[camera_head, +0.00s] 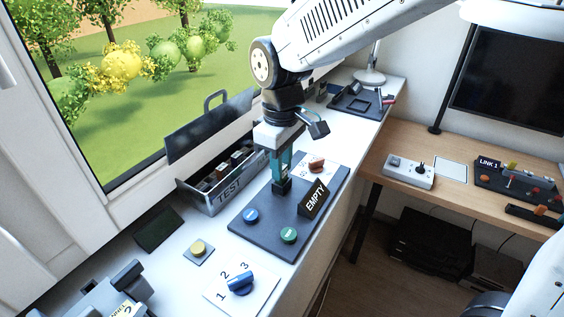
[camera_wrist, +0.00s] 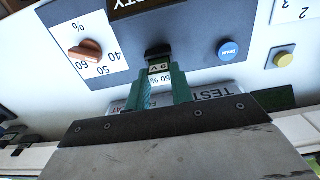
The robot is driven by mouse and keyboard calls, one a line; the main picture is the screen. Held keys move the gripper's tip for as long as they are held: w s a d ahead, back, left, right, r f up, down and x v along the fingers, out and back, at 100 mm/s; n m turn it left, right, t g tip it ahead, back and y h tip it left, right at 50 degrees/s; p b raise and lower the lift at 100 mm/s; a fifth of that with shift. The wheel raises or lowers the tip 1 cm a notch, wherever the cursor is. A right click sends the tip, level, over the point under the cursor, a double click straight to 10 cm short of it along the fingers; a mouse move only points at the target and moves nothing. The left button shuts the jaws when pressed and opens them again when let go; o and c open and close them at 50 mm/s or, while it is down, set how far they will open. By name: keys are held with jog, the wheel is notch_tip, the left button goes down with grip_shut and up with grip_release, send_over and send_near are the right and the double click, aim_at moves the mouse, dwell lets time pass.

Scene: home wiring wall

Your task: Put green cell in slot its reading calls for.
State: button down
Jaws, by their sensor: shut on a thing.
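My gripper (camera_head: 282,183) points down over the dark test board (camera_head: 246,222) and is shut on a cell. In the wrist view the cell (camera_wrist: 160,69) shows between the teal fingers (camera_wrist: 165,88), with pale labels that seem to read 9 V and 50 %. Its green colour is hard to tell from the fingers. A black part (camera_wrist: 158,52) lies at its far end; whether the cell touches the board there is unclear. A sign on the board reads EMPTY (camera_head: 315,199). An orange knob (camera_wrist: 85,51) sits on a scale marked 40, 50, 60 %.
The board has a blue button (camera_head: 251,215) and a green button (camera_head: 289,235). A TEST case (camera_head: 211,202) with several cells stands behind, by the window. A yellow button (camera_head: 198,248) and a blue selector (camera_head: 239,281) marked 1, 2, 3 are nearer. A wooden desk (camera_head: 410,192) stands right.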

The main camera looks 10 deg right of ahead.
jog(key=shift+f, duration=0.1)
jog(key=shift+f, duration=0.15)
jog(key=c, duration=1.2)
grip_release()
jog(key=shift+c, duration=0.2)
jog(key=r, duration=0.8)
jog(key=shift+s+a, duration=0.1)
jog(key=shift+a, duration=0.1)
